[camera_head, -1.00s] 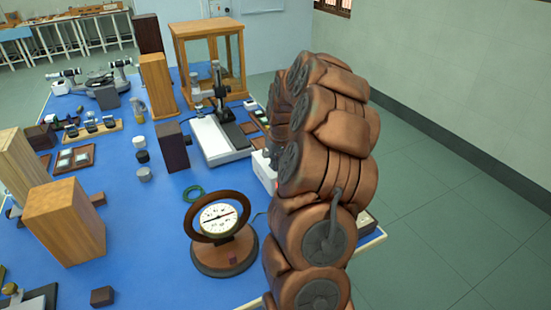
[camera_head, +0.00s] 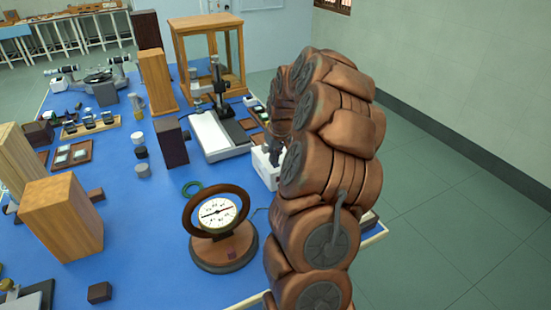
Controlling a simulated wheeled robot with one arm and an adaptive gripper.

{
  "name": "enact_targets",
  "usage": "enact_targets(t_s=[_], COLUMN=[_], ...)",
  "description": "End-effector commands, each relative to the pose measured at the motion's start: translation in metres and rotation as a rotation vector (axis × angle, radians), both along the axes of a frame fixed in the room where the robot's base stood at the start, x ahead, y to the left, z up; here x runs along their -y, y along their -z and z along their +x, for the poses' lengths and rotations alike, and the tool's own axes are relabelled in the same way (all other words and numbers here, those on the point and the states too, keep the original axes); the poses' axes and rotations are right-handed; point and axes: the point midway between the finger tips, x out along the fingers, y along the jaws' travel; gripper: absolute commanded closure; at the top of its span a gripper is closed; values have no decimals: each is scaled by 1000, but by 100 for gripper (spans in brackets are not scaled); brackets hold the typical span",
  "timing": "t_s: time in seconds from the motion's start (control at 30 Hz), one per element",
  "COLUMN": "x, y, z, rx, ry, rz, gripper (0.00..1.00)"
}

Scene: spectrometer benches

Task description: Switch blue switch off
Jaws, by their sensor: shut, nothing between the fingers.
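No blue switch can be made out. A small white box (camera_head: 266,173) stands near the right edge of the blue bench top, partly hidden behind my arm. My gripper (camera_head: 274,157) shows only in part as a dark, small shape beside my arm, just over or at the white box. It is shut with nothing visible in it. Whether it touches the box cannot be told. The box's right side is hidden.
A round dial instrument (camera_head: 217,212) on a wooden base stands left of my arm. Floor lies clear to the right.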

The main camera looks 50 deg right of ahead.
Motion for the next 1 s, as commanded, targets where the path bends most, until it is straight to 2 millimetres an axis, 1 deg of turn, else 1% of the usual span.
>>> enact_targets(t_s=[0.2, 0.57, 0.67, 0.73, 0.87, 1.0], x=[1, 1, 0, 0, -2, -5], y=[-3, -4, -11, -20, -45, -63], z=[6, 6, 6, 6, 4, -7], rx=[-1, -1, -2, 0, 3, 5], ry=[-1, -1, -1, -2, -4, -3], rz=[1, 1, 1, 1, 0, -2], gripper=[100, 100, 100, 100, 100, 100])
